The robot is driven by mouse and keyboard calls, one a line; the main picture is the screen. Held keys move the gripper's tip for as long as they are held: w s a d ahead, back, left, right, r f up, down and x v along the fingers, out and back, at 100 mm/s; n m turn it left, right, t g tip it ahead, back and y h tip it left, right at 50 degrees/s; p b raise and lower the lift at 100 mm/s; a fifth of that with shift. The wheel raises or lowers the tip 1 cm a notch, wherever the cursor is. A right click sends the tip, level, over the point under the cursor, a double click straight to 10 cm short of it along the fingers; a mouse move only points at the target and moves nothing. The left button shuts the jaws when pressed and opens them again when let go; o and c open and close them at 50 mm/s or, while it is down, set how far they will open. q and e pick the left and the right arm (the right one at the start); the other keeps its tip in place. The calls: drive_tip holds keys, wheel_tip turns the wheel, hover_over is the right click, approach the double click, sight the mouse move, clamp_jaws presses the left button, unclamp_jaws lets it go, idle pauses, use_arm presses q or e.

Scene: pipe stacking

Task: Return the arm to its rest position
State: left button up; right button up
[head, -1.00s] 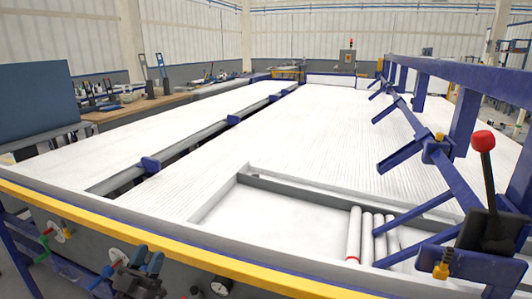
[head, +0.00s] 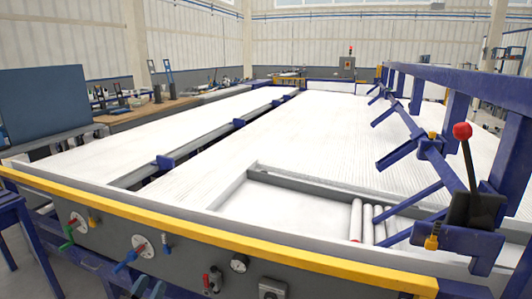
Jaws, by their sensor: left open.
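My left gripper (head: 149,288) shows only as two blue fingertips at the bottom edge of the head view. The fingers are apart with nothing between them, and the gripper body is cut off below. It is in front of the machine's grey front panel, low and well away from the pipes. Several white pipes (head: 356,218) lie side by side at the right end of the recessed bay (head: 290,204). The nearest one has a red end, and blue bars partly hide the others. My right gripper is out of view.
A yellow rail (head: 215,233) runs along the table's front edge. A blue frame (head: 440,75) and red-knobbed lever (head: 463,131) stand at the right. The bay's left part is clear.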

use_arm(q)
drive_tip(key=s+f+n+g+y, duration=0.25)
drive_tip(key=s+f+g, duration=0.35)
drive_tip(key=s, duration=0.4)
drive_tip(key=s+f+n+g+y, duration=0.1)
drive_tip(key=s+f+g+y, duration=0.4)
drive_tip(key=s, duration=0.5)
drive_tip(key=s+r+g, duration=0.3)
drive_tip(key=s+g, duration=0.7)
drive_tip(key=s, duration=1.5)
drive_tip(key=w+d+f+m+t+h+b, duration=0.1)
drive_tip(key=w+d+f+m+t+b, duration=0.1)
drive_tip(key=w+f+t+b, duration=0.85)
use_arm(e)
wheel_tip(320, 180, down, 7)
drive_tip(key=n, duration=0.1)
use_arm(q)
wheel_tip(320, 180, up, 8)
drive_tip(key=a+n+p, duration=0.1)
drive_tip(key=p, duration=1.4)
drive_tip(key=shift+w+a, duration=0.15)
drive_tip(key=shift+w, duration=0.1)
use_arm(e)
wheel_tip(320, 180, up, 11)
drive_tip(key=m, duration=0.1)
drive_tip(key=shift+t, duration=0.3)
